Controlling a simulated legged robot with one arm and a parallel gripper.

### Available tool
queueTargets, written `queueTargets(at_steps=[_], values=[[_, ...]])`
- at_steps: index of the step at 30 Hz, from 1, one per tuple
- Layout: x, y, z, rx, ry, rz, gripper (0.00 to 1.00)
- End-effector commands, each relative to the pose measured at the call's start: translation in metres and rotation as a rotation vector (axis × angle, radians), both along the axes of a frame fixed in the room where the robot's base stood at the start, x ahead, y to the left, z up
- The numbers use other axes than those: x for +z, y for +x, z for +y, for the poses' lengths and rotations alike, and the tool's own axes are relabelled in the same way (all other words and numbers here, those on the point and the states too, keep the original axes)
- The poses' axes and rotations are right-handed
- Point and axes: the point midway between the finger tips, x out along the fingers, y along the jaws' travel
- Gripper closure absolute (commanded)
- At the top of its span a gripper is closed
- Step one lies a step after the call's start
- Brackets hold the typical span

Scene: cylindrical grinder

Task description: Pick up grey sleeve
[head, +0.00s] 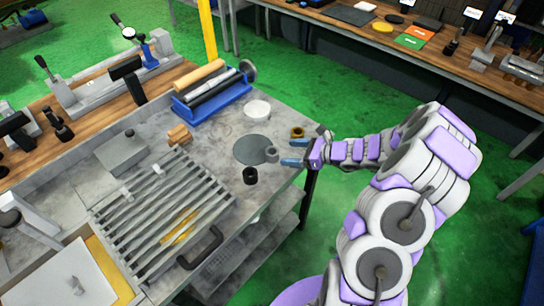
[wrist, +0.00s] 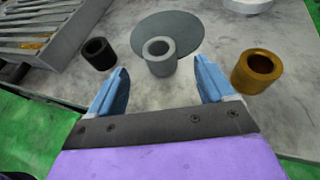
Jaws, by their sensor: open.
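The grey sleeve (wrist: 160,62) is a short hollow cylinder standing upright at the near edge of a dark round disc (wrist: 165,32). In the head view the grey sleeve (head: 272,154) is just beyond my fingertips. My gripper (head: 292,152) reaches in from the right over the table edge. In the wrist view my gripper (wrist: 160,80) is open, with its two blue fingers spread left and right. The grey sleeve appears ahead, centred in the gap between them. Nothing is held.
A black sleeve (wrist: 98,54) stands to the left and a brass sleeve (wrist: 256,71) to the right, close to the right finger. A white round piece (head: 257,109), a blue tray of rods (head: 212,92) and a slatted rack (head: 160,212) share the metal table.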

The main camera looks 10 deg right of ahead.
Motion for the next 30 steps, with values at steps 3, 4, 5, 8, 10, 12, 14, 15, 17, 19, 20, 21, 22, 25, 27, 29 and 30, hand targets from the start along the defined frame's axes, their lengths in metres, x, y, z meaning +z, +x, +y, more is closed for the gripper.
queueTargets(at_steps=[3, 4, 5, 8, 10, 12, 14, 15, 17, 19, 20, 21, 22, 25, 27, 29, 30], values=[[-0.011, 0.011, 0.021, 0.004, -0.001, 0.000, 0.18], [-0.012, 0.014, 0.025, 0.004, -0.002, 0.001, 0.18], [-0.014, 0.016, 0.028, 0.004, -0.002, 0.001, 0.18], [-0.017, 0.021, 0.039, 0.002, -0.008, 0.000, 0.18], [-0.017, 0.023, 0.043, 0.002, -0.010, 0.000, 0.18], [-0.019, 0.025, 0.045, 0.002, -0.010, 0.000, 0.18], [-0.021, 0.027, 0.047, 0.003, -0.008, 0.000, 0.18], [-0.023, 0.030, 0.050, 0.004, -0.007, 0.000, 0.18], [-0.027, 0.035, 0.056, 0.005, -0.005, 0.000, 0.18], [-0.031, 0.041, 0.062, 0.005, -0.003, 0.001, 0.18], [-0.032, 0.043, 0.065, 0.004, -0.002, 0.001, 0.18], [-0.034, 0.046, 0.068, 0.004, -0.001, 0.002, 0.18], [-0.035, 0.047, 0.070, 0.003, -0.001, 0.001, 0.18], [-0.037, 0.051, 0.075, 0.001, -0.002, 0.001, 0.18], [-0.036, 0.052, 0.078, 0.000, -0.003, 0.001, 0.18], [-0.036, 0.052, 0.078, 0.000, -0.003, 0.001, 0.18], [-0.036, 0.052, 0.078, 0.000, -0.005, 0.000, 0.18]])
